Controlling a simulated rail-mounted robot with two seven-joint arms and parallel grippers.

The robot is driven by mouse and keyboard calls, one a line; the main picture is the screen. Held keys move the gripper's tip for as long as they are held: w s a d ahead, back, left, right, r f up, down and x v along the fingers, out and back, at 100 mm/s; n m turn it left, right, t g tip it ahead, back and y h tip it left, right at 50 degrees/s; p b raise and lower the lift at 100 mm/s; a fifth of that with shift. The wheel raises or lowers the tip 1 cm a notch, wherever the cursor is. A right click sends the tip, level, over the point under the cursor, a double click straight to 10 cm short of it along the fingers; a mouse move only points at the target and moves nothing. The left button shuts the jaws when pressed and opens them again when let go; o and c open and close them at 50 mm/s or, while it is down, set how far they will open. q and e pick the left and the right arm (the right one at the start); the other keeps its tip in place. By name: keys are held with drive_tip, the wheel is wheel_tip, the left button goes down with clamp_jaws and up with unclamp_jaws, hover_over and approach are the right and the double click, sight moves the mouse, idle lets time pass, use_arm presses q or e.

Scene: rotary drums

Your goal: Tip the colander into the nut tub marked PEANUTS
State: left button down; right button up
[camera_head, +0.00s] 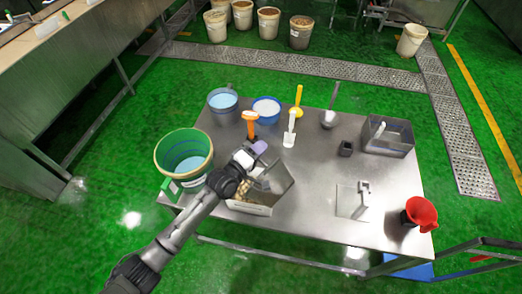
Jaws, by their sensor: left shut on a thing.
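My left gripper (253,159) reaches in over the front left of the steel table. It is shut on a small lilac piece (260,147), like a handle; what it belongs to is unclear. Just below and beside the gripper stands an open steel bin (257,209) with tan, nut-like pieces in it, partly hidden by my arm. I cannot make out a colander for certain, and no PEANUTS marking is readable. A large green tub (162,148) with a pale blue inside stands left of the gripper at the table's left end. My right gripper is not in view.
On the table (310,205) are a blue pail (222,102), a blue bowl (266,108), orange (250,119), yellow (297,100) and white (290,131) scoops, a steel box (388,138) and a red jug (422,212). The table's middle is mostly clear. Buckets (301,32) stand on the floor behind.

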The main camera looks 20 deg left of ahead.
sight(249, 144)
use_arm(q)
drive_tip(key=shift+w+a+f+n+b, duration=0.15)
drive_tip(key=shift+w+a+n+b, duration=0.2)
drive_tip(key=shift+a+b, duration=0.3)
drive_tip(key=shift+w+a+f+n+b, duration=0.1)
drive_tip(key=shift+w+a+n+b, duration=0.15)
drive_tip(key=shift+a+n+b, duration=0.35)
drive_tip(key=shift+w+a+f+n+b, duration=0.15)
drive_tip(key=shift+a+b, duration=0.1)
drive_tip(key=shift+a, duration=0.15)
drive_tip(key=shift+w+a+f+n+b, duration=0.1)
drive_tip(key=shift+w+a+b, duration=0.1)
drive_tip(key=shift+a, duration=0.15)
drive_tip(key=shift+w+a+f+n+b, duration=0.15)
drive_tip(key=shift+a+n+b, duration=0.1)
drive_tip(key=shift+a+b, duration=0.2)
drive_tip(key=shift+w+a+f+n+b, duration=0.15)
drive_tip(key=shift+a+n+b, duration=0.1)
drive_tip(key=shift+a+b, duration=0.15)
drive_tip(key=shift+w+a+n+b, duration=0.2)
drive_tip(key=shift+a+n+b, duration=0.15)
drive_tip(key=shift+b, duration=0.2)
